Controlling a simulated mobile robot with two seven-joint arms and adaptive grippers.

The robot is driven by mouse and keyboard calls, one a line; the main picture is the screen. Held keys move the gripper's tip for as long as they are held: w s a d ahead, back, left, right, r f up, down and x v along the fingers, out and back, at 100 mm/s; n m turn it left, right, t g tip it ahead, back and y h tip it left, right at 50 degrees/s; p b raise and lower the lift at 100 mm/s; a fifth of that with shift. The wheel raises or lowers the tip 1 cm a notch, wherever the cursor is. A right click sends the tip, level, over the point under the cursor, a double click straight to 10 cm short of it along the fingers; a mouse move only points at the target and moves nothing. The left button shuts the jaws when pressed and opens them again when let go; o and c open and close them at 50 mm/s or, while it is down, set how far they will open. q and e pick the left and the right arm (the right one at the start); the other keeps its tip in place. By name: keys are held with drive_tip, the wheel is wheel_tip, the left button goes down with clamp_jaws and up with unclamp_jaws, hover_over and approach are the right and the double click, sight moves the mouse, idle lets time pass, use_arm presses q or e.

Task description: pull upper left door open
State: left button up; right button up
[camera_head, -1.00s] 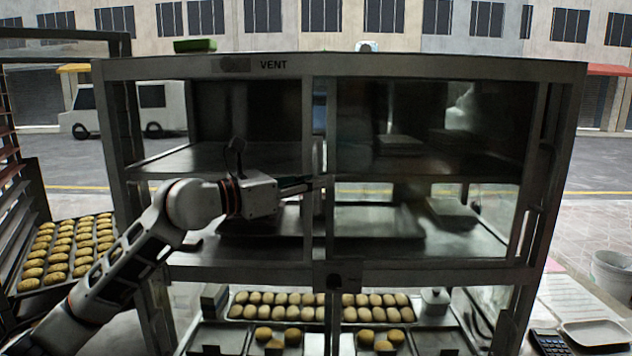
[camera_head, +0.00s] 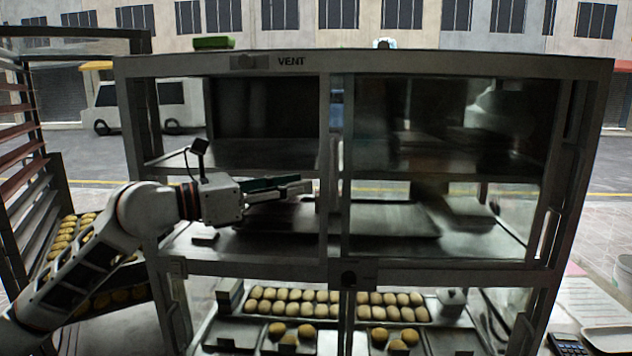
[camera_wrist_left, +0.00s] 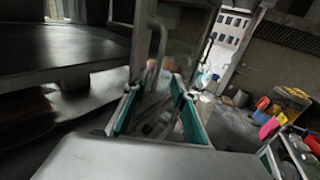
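The barrel oven (camera_head: 470,64) stands in front of me, with a vent label on its top rail. Its upper left opening shows dark shelves, and I cannot clearly make out a door pane across it. The upper right side has reflective glass (camera_head: 450,120). My left gripper (camera_head: 302,188) is in front of the upper left opening, with its tips left of the centre post (camera_head: 335,130). In the left wrist view its teal-padded fingers (camera_wrist_left: 158,112) are parted. A bent metal bar (camera_wrist_left: 157,55) shows beyond and between them; I cannot tell whether they touch it. My right gripper is out of view.
Trays of buns (camera_head: 335,306) fill the lower compartment. A slatted rack (camera_head: 25,150) with more buns stands close on the left, beside my arm. A calculator (camera_head: 567,343) and a white tray (camera_head: 608,338) lie at the lower right.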

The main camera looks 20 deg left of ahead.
use_arm(q)
drive_tip(key=shift+v, duration=1.15)
drive_tip(key=shift+d, duration=0.1)
drive_tip(key=s+d+f+n+h, duration=0.1)
drive_tip(key=d+f+n+h, duration=0.3)
drive_tip(key=f+n, duration=0.7)
wheel_tip(320, 180, down, 21)
drive_tip(key=s+n+t+y, duration=0.2)
drive_tip(key=n+t+y, duration=0.45)
drive_tip(key=n, duration=0.95)
drive_tip(key=s+d+f+n+g+y, duration=0.1)
drive_tip(key=s+f+n+g+y, duration=0.1)
drive_tip(key=s+f, duration=0.4)
drive_tip(key=s+d+f+n+g+y, duration=0.1)
drive_tip(key=s+f+n+g, duration=0.3)
drive_tip(key=f, duration=1)
drive_tip(key=s+d+f+n+g+y, duration=0.1)
drive_tip(key=s+f+n+g+y, duration=0.2)
drive_tip(key=s+f+n, duration=0.3)
drive_tip(key=s+f, duration=0.3)
drive_tip(key=s, duration=0.1)
drive_tip(key=shift+s+f+n, duration=0.25)
drive_tip(key=shift+f+n, duration=0.15)
